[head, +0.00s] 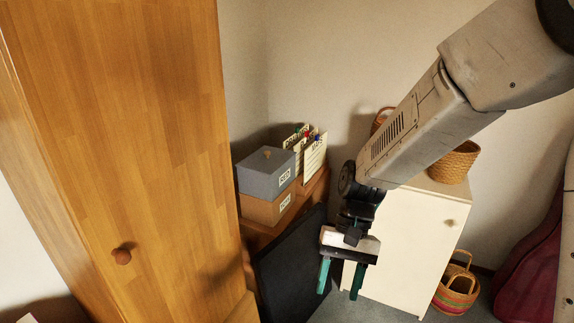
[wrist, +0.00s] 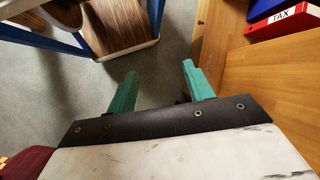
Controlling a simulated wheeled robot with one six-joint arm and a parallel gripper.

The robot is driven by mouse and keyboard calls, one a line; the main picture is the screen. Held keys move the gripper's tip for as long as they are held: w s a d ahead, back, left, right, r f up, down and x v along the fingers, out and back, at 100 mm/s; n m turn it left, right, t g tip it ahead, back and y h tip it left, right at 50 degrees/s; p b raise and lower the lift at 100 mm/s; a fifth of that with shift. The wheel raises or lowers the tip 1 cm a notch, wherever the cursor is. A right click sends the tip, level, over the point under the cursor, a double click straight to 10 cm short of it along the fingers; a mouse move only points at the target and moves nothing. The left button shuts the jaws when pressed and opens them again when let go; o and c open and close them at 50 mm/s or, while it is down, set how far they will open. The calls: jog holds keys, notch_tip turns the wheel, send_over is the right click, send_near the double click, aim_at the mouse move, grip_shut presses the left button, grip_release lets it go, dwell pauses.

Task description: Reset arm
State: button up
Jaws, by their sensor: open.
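My gripper (head: 340,278) hangs from my arm with its green fingers pointing down, in front of the cream cabinet (head: 400,245) in the head view. The fingers stand apart with nothing between them. In the wrist view my gripper (wrist: 160,88) shows both green fingers spread over grey floor (wrist: 180,60). No timber brace can be made out in either view.
A tall wooden wardrobe (head: 125,130) fills the left. Grey and brown boxes (head: 266,172) sit on a low wooden unit, with a dark panel (head: 290,265) beside it. Baskets (head: 456,292) stand right. The wrist view shows a red TAX binder (wrist: 285,20) on a wooden shelf.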

jog(key=s+d+r+t+h, duration=0.2)
jog(key=s+d+r+t, duration=0.4)
jog(key=s+d+r, duration=0.8)
jog(key=shift+s+d+r+n+t+h, duration=0.3)
jog(key=shift+d+r+n+t, duration=0.1)
jog(key=shift+d+r, duration=0.75)
